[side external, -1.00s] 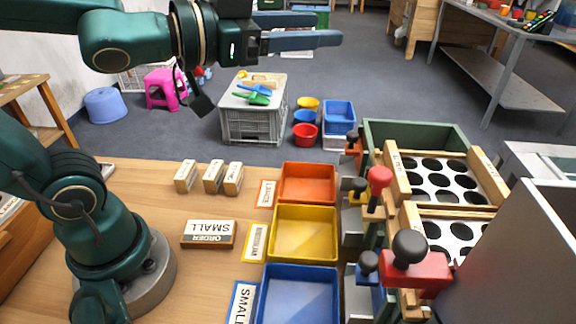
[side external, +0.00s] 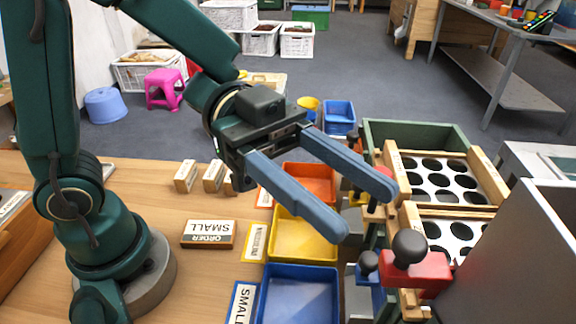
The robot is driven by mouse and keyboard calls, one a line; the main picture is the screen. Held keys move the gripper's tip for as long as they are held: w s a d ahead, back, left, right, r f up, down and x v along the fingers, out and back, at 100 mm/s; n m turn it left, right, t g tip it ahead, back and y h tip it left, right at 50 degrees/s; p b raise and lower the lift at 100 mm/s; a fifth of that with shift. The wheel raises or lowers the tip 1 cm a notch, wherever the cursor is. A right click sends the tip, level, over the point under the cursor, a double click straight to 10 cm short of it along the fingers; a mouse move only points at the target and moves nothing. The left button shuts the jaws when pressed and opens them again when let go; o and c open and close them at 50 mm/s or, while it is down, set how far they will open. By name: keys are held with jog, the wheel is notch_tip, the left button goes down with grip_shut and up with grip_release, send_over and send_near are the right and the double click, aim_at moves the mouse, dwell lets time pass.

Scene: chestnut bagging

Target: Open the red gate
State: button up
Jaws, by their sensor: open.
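A large red block with a black round knob (side external: 415,268) sits at the front of the sorting frame, lower right; I take it to be the red gate. My gripper (side external: 360,208) is open, its two blue-grey fingers apart and pointing down to the right. It is up and to the left of the red block, with nothing between its fingers. A small blue piece with a dark knob (side external: 367,268) stands left of the red block.
Orange-red (side external: 318,170), yellow (side external: 300,250) and blue (side external: 290,272) bins line the left of the sorting frame. Panels with round holes (side external: 405,163) lie to its right. A grey sloping panel (side external: 520,250) stands close at the right. A SMALL order block (side external: 208,234) lies on the wooden table.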

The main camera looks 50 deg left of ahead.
jog(key=d, duration=0.3)
jog(key=shift+d, duration=0.35)
grip_shut()
dwell(1.3)
